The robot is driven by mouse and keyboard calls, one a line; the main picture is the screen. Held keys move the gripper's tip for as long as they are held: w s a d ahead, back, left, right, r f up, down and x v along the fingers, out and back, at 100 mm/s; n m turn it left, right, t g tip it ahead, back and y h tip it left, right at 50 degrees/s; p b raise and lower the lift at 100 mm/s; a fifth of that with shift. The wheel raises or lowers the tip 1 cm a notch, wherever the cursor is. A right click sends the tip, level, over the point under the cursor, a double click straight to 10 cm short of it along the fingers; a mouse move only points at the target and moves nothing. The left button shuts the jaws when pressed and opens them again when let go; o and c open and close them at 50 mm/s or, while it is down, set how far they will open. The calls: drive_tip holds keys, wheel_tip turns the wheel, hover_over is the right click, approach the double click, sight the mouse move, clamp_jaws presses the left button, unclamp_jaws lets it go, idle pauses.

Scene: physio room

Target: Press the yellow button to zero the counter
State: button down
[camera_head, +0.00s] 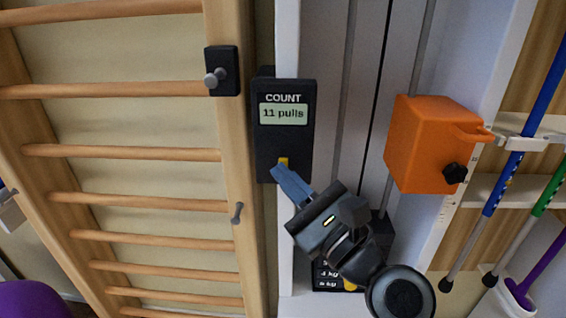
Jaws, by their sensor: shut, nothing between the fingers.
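The yellow button (284,161) is on the lower front of a black counter box (266,140). The counter's display (283,114) reads "11 pulls" under the word "COUNT". My gripper (277,171) is shut and empty, with its blue fingertips right at the button's lower edge in the picture. The fingers hide the lower part of the button. I cannot tell whether the tips touch it.
Wooden wall bars (150,153) stand to the left, with a black bracket and knob (222,72) on their upright. An orange box (425,145) with a black knob is on the right, beside coloured poles (527,140).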

drive_tip(key=shift+w, duration=0.3)
drive_tip(key=shift+w, duration=0.45)
idle(0.8)
drive_tip(key=shift+s+p, duration=0.3)
drive_tip(key=shift+s, duration=0.55)
drive_tip(key=s+p, duration=0.1)
drive_tip(key=s, duration=0.4)
idle(0.4)
idle(0.4)
